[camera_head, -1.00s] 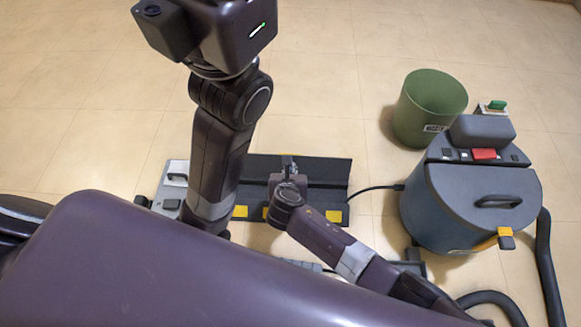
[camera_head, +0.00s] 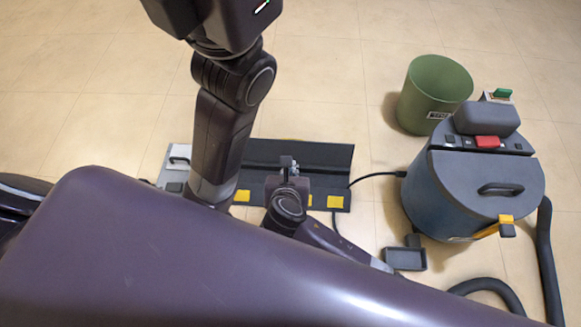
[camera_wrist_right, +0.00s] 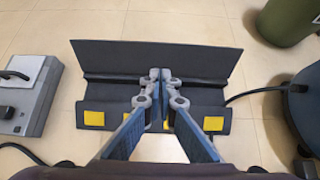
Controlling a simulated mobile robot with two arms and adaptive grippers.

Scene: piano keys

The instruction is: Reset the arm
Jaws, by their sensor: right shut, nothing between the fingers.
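My right gripper (camera_head: 288,162) is over the folded black panel (camera_head: 325,155) with yellow patches on the floor. In the right wrist view its two fingers (camera_wrist_right: 161,76) meet at the tips, with nothing between them. The black panel also shows in that view (camera_wrist_right: 120,58), below and beyond the fingertips. I cannot tell whether the fingers touch it. My left arm rises on the left side of the head view, and its gripper is out of the picture.
A grey box (camera_head: 176,165) lies left of the panel. A green bin (camera_head: 433,95) and a blue-grey canister machine (camera_head: 475,190) with a red part and a black hose (camera_head: 548,260) stand at the right. A cable runs from the machine to the panel. Open tiled floor lies beyond.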

